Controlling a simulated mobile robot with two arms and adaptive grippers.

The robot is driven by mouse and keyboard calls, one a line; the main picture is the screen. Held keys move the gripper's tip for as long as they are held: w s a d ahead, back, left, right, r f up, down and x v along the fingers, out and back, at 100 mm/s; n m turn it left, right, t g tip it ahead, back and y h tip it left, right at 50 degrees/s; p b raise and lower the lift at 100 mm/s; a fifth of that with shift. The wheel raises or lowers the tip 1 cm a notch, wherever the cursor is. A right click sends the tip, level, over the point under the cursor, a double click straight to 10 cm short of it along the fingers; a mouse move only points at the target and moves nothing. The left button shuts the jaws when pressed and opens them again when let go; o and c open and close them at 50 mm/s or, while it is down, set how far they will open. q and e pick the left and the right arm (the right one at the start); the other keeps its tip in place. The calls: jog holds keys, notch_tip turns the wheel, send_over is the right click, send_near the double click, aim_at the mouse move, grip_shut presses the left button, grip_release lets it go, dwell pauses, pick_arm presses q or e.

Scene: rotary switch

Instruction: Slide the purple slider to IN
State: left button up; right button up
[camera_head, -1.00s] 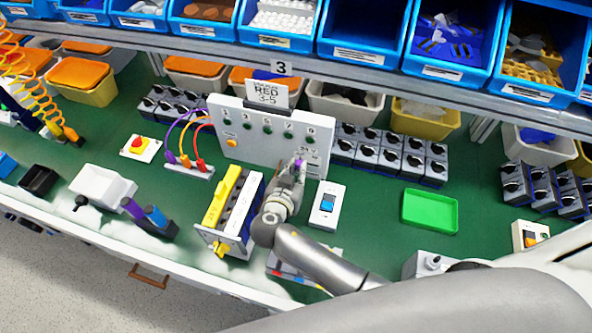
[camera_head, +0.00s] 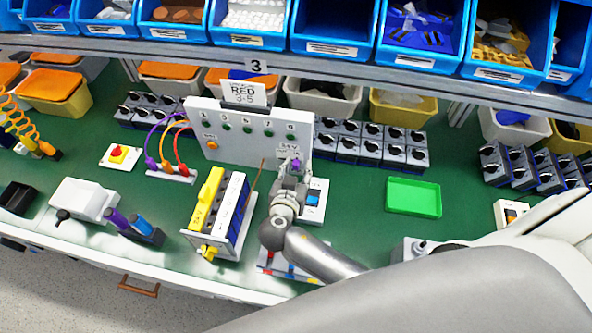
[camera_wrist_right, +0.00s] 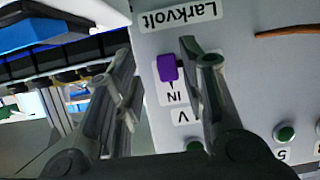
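The white control panel (camera_head: 240,150) stands on the green bench. Its purple slider (camera_head: 296,164) is low at the panel's right end. In the right wrist view, upside down, the purple slider (camera_wrist_right: 168,67) sits in line with the IN label (camera_wrist_right: 173,98). My right gripper (camera_head: 290,170) is at the panel face with its fingers spread. In the right wrist view the gripper (camera_wrist_right: 155,55) has the slider between its fingers, close to or touching the picture's right finger. The left finger is clearly apart from it. My left gripper is not in view.
A thin brown rod or wire (camera_wrist_right: 290,30) crosses near the panel. A green tray (camera_head: 413,197) lies farther right, with bare bench around it.

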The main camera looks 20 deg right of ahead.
jog(key=shift+a, duration=0.1)
jog(key=shift+s+a, duration=0.1)
jog(key=shift+a, duration=0.05)
jog(key=v, duration=1.1)
jog(key=shift+s+r, duration=0.2)
jog(key=shift+s, duration=0.1)
jog(key=shift+a, duration=0.1)
